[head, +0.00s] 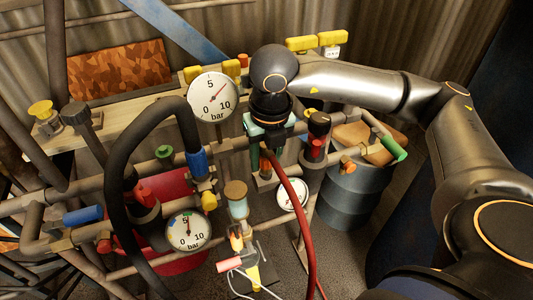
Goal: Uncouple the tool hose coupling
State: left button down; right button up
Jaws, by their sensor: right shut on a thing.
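My right gripper (265,138) comes in from the upper right and points down at the pipework in the middle. It is shut on the coupling at the upper end of the red hose (300,205). The coupling is mostly hidden by the gripper. The red hose hangs from there, curving down to the bottom edge. A thick black hose (117,180) arches on the left and ends at a blue fitting (197,163) above a yellow one. I cannot tell from labels which hose is the tool hose. My left gripper is not in view.
A large gauge (213,97) stands left of my gripper, with smaller gauges (188,229) and (292,194) lower. A red-and-black valve (317,130) and a green-handled lever (393,149) are close on the right. A blue drum (352,195) stands behind. Pipes crowd the left.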

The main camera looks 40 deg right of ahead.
grip_shut()
jog(key=shift+r+p, duration=0.45)
jog(key=shift+r, duration=0.75)
dwell(0.8)
jog(key=shift+r+p, duration=1.7)
jog(key=shift+r, duration=0.9)
